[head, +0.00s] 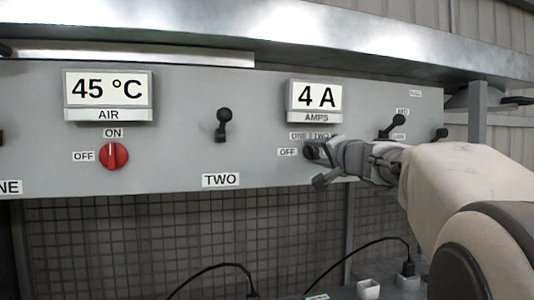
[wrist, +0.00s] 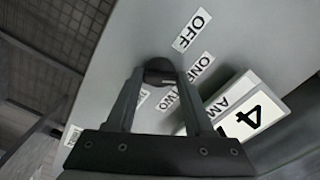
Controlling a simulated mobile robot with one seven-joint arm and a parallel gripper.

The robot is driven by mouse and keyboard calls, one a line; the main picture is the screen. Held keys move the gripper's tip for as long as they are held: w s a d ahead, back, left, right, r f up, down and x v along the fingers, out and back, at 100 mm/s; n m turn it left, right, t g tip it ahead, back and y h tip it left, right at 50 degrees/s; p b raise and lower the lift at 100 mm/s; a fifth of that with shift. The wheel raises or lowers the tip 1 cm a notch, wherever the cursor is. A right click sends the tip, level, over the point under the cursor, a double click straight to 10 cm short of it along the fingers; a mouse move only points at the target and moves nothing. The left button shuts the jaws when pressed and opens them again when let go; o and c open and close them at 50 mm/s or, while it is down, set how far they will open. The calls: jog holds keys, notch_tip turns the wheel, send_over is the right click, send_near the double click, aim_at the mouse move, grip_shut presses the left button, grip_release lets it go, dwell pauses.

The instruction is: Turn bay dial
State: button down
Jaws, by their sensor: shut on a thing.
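The bay dial (head: 309,150) is a dark knob on the grey panel, under the "4 A" AMPS display (head: 317,95) and beside the labels OFF, ONE and TWO. My gripper (head: 319,164) reaches it from the right and covers most of it in the head view. In the wrist view the round dark dial (wrist: 160,66) sits between the tips of my gripper (wrist: 160,76), which is shut on it. The OFF label (wrist: 191,30) and the ONE and TWO labels lie close by there. The dial's pointer position cannot be made out.
To the left are a red switch (head: 114,156) at the vertical under ON, a "45 °C" AIR display (head: 108,90) and a black lever (head: 222,124). Another black lever (head: 393,125) is just above my arm. A metal ledge (head: 330,42) overhangs the panel.

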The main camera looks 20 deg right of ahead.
jog(key=shift+m, duration=0.3)
jog(key=shift+f+m+b, duration=0.1)
jog(key=shift+m+b, duration=0.35)
jog(key=shift+m, duration=0.45)
jog(key=m, duration=0.3)
jog(key=shift+m+b, duration=0.3)
jog(key=m, duration=0.5)
jog(key=shift+m, duration=0.3)
jog(key=shift+c, duration=1.4)
grip_release()
jog(key=shift+s, duration=0.2)
